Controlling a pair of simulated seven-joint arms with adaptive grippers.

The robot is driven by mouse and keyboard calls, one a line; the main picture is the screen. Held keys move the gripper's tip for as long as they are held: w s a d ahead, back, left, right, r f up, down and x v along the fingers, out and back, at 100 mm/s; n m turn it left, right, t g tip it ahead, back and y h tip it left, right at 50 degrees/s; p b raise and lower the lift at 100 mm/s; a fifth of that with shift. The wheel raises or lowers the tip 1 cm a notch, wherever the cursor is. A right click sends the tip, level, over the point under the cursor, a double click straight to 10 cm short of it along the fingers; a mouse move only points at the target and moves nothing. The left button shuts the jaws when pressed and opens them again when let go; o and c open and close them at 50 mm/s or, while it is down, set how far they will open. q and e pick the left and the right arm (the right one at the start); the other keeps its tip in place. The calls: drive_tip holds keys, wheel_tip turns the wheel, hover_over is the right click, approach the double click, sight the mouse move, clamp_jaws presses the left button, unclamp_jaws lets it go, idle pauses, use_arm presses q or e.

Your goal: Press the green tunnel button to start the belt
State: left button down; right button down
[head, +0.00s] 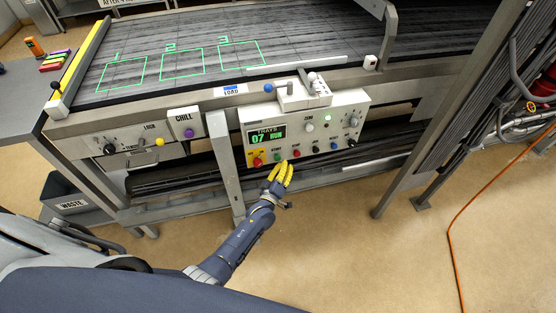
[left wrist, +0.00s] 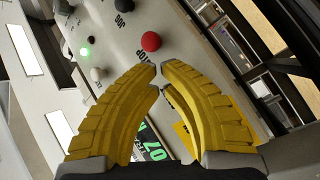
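The control panel (head: 346,106) has a lit display reading 07 RUN. On its lower row a green button (head: 277,157) sits between a red button on a yellow patch (head: 257,161) and another red button (head: 297,153). My left gripper (head: 284,163) has yellow fingers just in front of the panel's lower edge, close to the green button. In the left wrist view its fingertips (left wrist: 160,69) are together with nothing seen between them. The right-hand red button (left wrist: 151,41) shows past the tips. The green button is not visible there, apparently behind the fingers. My right gripper is not in view.
A green lamp (head: 327,125) and several knobs sit higher on the panel. A grey post (head: 226,165) stands left of it. The belt (head: 180,40) with green outlined spaces runs behind. An orange cable (head: 452,240) lies on the otherwise open floor at right.

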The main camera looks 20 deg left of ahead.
use_arm(q)
drive_tip(key=shift+s+d, duration=0.45)
drive_tip(key=shift+s, duration=0.25)
drive_tip(key=shift+s+d, duration=0.45)
drive_tip(key=shift+s, duration=0.25)
drive_tip(key=shift+s+d, duration=0.45)
drive_tip(key=shift+s, duration=0.25)
drive_tip(key=s+a+f+m+g, duration=0.1)
drive_tip(key=s+f+m+g, duration=0.2)
drive_tip(key=s+f, duration=0.45)
drive_tip(key=s+f+m+g, duration=0.3)
drive_tip(key=s+f+g, duration=0.15)
drive_tip(key=f, duration=0.65)
drive_tip(key=s+a+f+m+g, duration=0.15)
drive_tip(key=s+f+m, duration=0.25)
drive_tip(key=s+f, duration=0.45)
drive_tip(key=s+a+f+m+g, duration=0.1)
drive_tip(key=s+f, duration=0.4)
drive_tip(key=s, duration=0.7)
drive_tip(key=s+a+f+m+g+y, duration=0.1)
drive_tip(key=s+a+f+g, duration=0.3)
drive_tip(key=s, duration=0.8)
drive_tip(key=s+a+f+m+g, duration=0.1)
drive_tip(key=s+a+f+g, duration=0.2)
drive_tip(key=s, duration=0.9)
wheel_tip(320, 180, down, 3)
drive_tip(key=shift+s+r, duration=0.15)
drive_tip(key=shift+s, duration=0.05)
